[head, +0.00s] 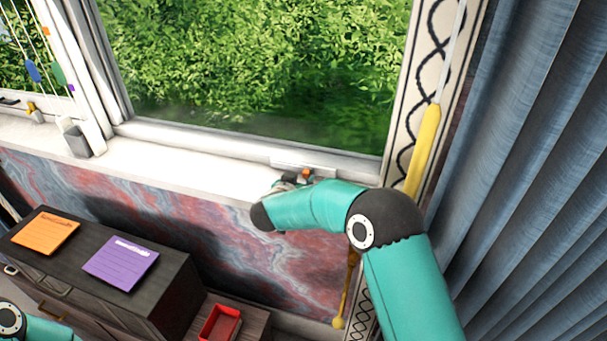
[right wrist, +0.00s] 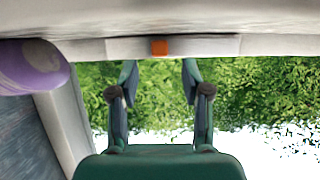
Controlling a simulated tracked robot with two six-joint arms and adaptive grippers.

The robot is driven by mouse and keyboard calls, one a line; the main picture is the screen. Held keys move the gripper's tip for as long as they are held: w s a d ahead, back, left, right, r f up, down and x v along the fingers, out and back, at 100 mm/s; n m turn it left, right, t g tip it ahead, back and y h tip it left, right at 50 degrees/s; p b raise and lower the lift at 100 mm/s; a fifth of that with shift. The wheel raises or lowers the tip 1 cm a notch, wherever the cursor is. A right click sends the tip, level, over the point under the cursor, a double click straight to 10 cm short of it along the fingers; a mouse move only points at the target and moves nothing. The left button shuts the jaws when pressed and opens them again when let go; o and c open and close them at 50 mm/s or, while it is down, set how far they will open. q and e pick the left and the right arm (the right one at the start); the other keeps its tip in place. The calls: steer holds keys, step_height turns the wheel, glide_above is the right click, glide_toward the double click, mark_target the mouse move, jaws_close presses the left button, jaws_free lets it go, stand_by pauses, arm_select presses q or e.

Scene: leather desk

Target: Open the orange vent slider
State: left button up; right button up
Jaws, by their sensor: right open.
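The orange vent slider (head: 306,173) is a small block on a pale vent strip (head: 330,171) along the bottom of the window frame. It also shows in the right wrist view (right wrist: 159,47), near the middle of the strip. My right gripper (right wrist: 160,66) is open, its two fingers apart on either side of the slider's line. The slider shows in the gap just beyond the fingertips; contact cannot be made out. In the head view my right gripper (head: 288,182) is at the sill, partly hidden by its own arm. My left gripper is out of view.
The white sill (head: 190,170) is clear left of my right gripper. A yellow hanging piece (head: 424,145) and blue curtain (head: 520,170) are at right. Below are a dark cabinet (head: 185,275) and a red tray (head: 220,323).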

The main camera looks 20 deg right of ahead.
mark_target(305, 175)
steer(key=shift+x, duration=2.4)
jaws_close()
